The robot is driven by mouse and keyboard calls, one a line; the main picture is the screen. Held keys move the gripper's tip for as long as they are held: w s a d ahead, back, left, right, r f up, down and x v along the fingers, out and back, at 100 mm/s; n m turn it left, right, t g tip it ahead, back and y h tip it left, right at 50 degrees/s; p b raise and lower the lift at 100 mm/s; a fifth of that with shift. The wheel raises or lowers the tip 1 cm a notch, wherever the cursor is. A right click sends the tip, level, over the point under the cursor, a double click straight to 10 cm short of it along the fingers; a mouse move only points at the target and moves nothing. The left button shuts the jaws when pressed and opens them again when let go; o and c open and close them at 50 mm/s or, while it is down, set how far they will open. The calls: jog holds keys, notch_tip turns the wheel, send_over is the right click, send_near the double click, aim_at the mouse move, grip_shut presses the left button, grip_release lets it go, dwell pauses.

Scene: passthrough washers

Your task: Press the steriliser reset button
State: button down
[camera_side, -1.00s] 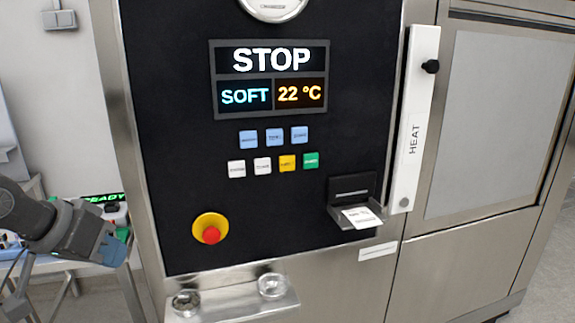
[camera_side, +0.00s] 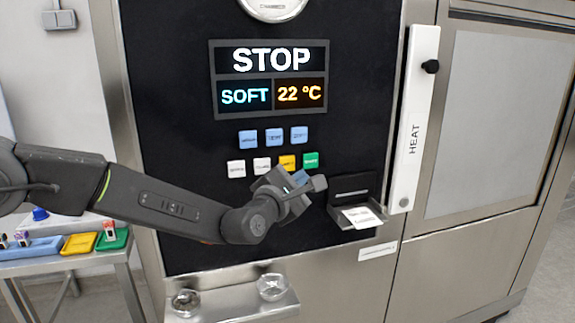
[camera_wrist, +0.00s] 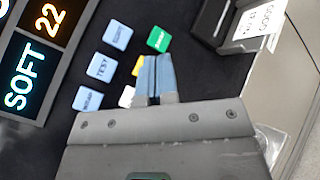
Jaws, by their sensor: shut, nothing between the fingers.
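The steriliser's black panel (camera_side: 170,110) carries a row of blue buttons (camera_side: 273,137) above white buttons (camera_side: 249,167), a yellow button (camera_side: 287,162) and a green button (camera_side: 311,160). I cannot make out which label says reset. My gripper (camera_side: 301,178) is shut and empty, its blue fingertips just below the yellow and green buttons in the side view. In the wrist view the fingers (camera_wrist: 155,63) partly cover the yellow button (camera_wrist: 138,67), and the green button (camera_wrist: 159,39) lies just beyond their tips. Whether they touch the panel is unclear.
The display (camera_side: 270,79) reads STOP, SOFT and 22 °C. A printer slot with paper (camera_side: 362,217) juts out to the right of my gripper. Below, a steel shelf (camera_side: 238,305) holds two small glass dishes. A side table with coloured trays (camera_side: 80,243) stands at left.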

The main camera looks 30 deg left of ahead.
aim_at(289, 167)
jog(key=shift+w+d+f+n+t+y, duration=0.45)
jog(key=shift+f+n, duration=0.2)
jog(key=shift+n, duration=0.55)
jog(key=w+a, duration=0.6)
jog(key=shift+w, duration=0.2)
jog(key=shift+w+a, duration=0.1)
jog(key=shift+a, duration=0.1)
dwell(1.5)
jog(key=shift+w+a, duration=0.15)
jog(key=shift+w+a, duration=0.3)
jog(key=shift+a, duration=0.05)
dwell(0.7)
jog(key=shift+d, duration=0.1)
jog(key=shift+s+d, duration=0.5)
jog(key=shift+s, duration=0.1)
